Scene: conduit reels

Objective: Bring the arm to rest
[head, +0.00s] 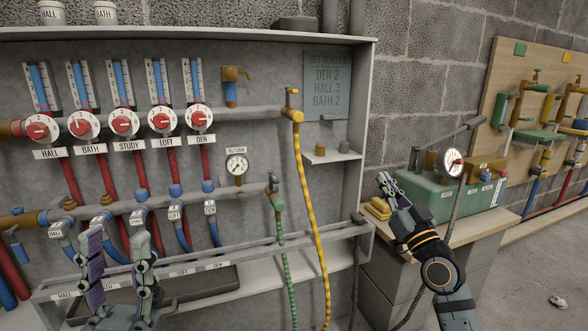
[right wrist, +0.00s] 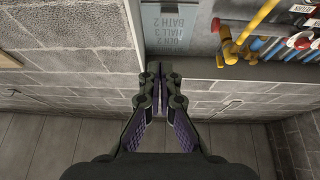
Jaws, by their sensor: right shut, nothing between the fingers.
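My left gripper (head: 118,238) is at the lower left of the head view, in front of the manifold cabinet. Its two fingers point up and stand apart, with nothing visible between them. My right arm comes in from the lower right. Its gripper (head: 386,182) is raised in front of the grey block wall, beside the cabinet's right edge and left of the green box. In the right wrist view the right gripper (right wrist: 160,76) has its fingertips together and holds nothing.
The cabinet holds red dial wheels (head: 123,123), pipes, a sign (head: 326,85) and a yellow hose (head: 312,220). The green box (head: 440,190) with a gauge stands on a side bench (head: 470,228), near yellow pads (head: 377,209).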

